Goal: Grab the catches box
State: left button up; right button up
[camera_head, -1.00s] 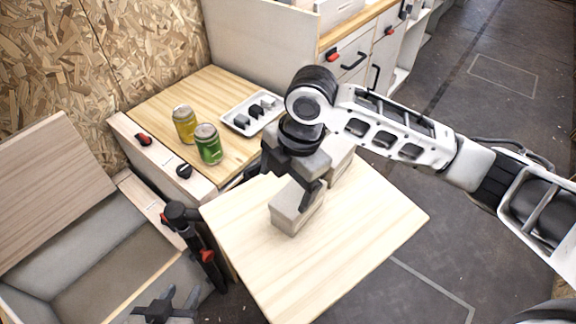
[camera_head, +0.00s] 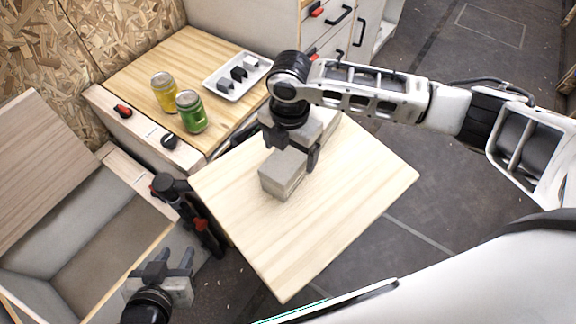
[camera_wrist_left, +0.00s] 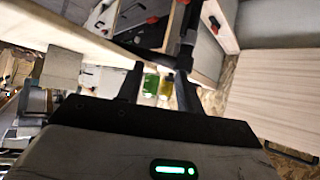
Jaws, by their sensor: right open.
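Two grey boxes sit on the light wooden tabletop (camera_head: 330,205). The nearer box (camera_head: 282,178) lies under my right gripper (camera_head: 291,152); the farther box (camera_head: 328,124) is partly hidden behind that gripper. No label is legible, so I cannot tell which is the catches box. My right gripper is open and points down, with one finger showing at the nearer box's right side. I cannot tell whether it touches. My left gripper (camera_head: 172,258) is open and empty at the lower left, below the tabletop's left corner. Its spread fingers also show in the left wrist view (camera_wrist_left: 158,88).
A yellow can (camera_head: 164,93), a green can (camera_head: 191,112) and a white tray (camera_head: 215,88) with several small dark and grey parts stand on the wooden counter behind. An open bin (camera_head: 95,235) is at the left. The tabletop's front and right are clear.

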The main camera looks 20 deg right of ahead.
aim_at(288, 157)
notch_tip(288, 157, down, 5)
jog(key=shift+a+r, duration=0.1)
jog(key=shift+a, duration=0.05)
jog(key=c, duration=1.3)
jog(key=shift+r, duration=0.2)
